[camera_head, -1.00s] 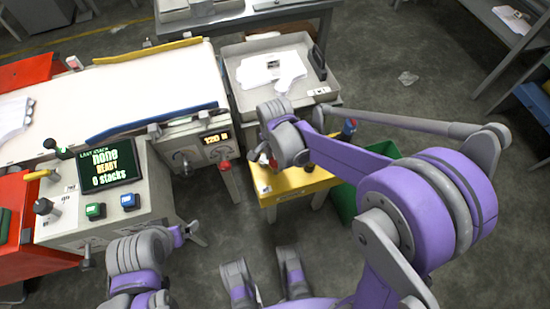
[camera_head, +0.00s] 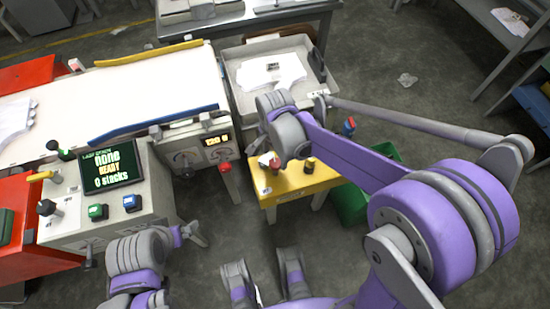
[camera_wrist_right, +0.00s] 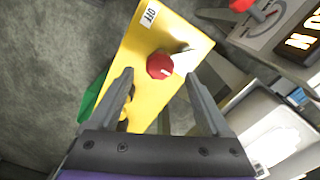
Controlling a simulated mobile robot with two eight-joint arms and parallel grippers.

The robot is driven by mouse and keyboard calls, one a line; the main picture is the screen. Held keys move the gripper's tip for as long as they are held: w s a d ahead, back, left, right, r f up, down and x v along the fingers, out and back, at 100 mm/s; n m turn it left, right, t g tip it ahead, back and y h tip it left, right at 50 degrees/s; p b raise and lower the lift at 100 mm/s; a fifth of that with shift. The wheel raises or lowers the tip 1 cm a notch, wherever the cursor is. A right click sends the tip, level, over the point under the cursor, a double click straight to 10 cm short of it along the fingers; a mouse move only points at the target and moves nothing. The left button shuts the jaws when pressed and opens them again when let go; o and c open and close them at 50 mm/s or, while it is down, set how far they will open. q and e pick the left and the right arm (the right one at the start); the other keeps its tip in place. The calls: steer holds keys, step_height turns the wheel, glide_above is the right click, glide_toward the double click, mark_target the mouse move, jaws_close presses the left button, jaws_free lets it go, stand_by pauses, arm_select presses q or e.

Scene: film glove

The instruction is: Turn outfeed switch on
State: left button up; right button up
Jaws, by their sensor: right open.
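The knob also shows in the head view (camera_head: 275,163). My right gripper (camera_wrist_right: 160,78) is open and empty, its fingers on either side of the knob's line, apparently above it. My left gripper (camera_head: 191,231) hangs low by the control panel; its opening is unclear.
A control panel with a screen (camera_head: 110,167) reads "none READY 0 stacks". A red-topped lever (camera_head: 228,178) stands beside the small display (camera_head: 216,140). A grey tray (camera_head: 238,93) holds white film pieces. A green bin (camera_head: 347,205) is right of the yellow box.

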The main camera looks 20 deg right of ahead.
arm_select(q)
steer(key=shift+r+p, duration=0.6)
steer(key=shift+r, duration=0.25)
arm_select(e)
step_height(320, 180, up, 7)
arm_select(q)
step_height(320, 180, up, 13)
steer(key=w+p, duration=0.2)
steer(key=p, duration=0.9)
steer(key=shift+t+p, duration=0.3)
steer(key=shift+p, duration=0.05)
arm_select(e)
steer(key=s+d+r+n+t, duration=0.2)
steer(key=s+d+r+n, duration=0.1)
steer(key=s+r+n, duration=0.3)
steer(key=s+d+r+n+t, duration=0.3)
steer(key=s+r+n, duration=0.3)
steer(key=s, duration=0.2)
steer(key=shift+d+r, duration=0.2)
steer(key=shift+r, duration=0.15)
